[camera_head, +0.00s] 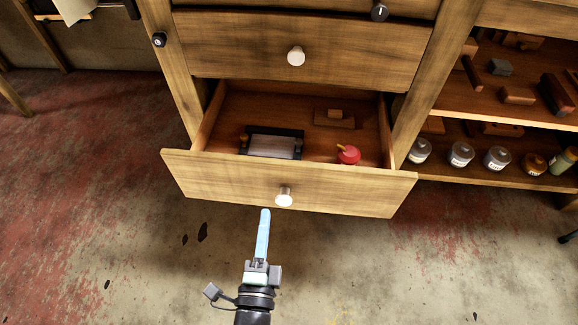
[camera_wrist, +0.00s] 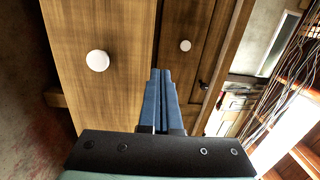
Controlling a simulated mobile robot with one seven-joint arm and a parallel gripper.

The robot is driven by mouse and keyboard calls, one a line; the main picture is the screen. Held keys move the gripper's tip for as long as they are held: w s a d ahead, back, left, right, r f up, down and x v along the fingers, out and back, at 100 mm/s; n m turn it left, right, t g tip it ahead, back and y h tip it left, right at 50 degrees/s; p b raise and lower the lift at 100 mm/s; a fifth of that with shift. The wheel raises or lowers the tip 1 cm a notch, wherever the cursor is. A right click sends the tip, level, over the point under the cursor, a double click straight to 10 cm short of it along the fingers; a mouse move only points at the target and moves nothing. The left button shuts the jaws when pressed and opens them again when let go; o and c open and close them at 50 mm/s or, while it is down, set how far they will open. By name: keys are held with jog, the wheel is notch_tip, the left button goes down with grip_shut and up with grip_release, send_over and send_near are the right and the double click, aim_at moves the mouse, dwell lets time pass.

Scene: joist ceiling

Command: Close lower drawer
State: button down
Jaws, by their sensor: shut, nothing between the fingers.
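The lower drawer (camera_head: 230,180) is pulled well open in the head view, with a pale round knob (camera_head: 284,197) on its wooden front. Inside lie a dark tray-like item (camera_head: 272,144), a small wooden block piece (camera_head: 334,118) and a red round object (camera_head: 349,154). My gripper (camera_head: 265,212) has long blue fingers, shut and empty, in front of the drawer front and just left of its knob. Whether the tips touch the front is unclear. In the wrist view my gripper (camera_wrist: 160,72) points toward wooden drawer fronts with a white knob (camera_wrist: 97,60) left of the fingers.
A shut upper drawer (camera_head: 240,50) sits above the open one. Shelves at the right hold several jars (camera_head: 461,154) and wooden blocks (camera_head: 517,96). The stained concrete floor (camera_head: 120,230) is clear at left and in front.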

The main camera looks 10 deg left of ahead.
jog(key=s+d+f+h, duration=0.1)
jog(key=s+d, duration=0.1)
jog(key=b, duration=0.4)
send_near(283, 167)
jog(key=shift+m, duration=0.4)
jog(key=w, duration=0.5)
jog(key=shift+w+r, duration=0.1)
jog(key=shift+w, duration=0.25)
jog(key=shift+w+r, duration=0.1)
jog(key=shift+w, duration=0.5)
jog(key=shift+w, duration=0.15)
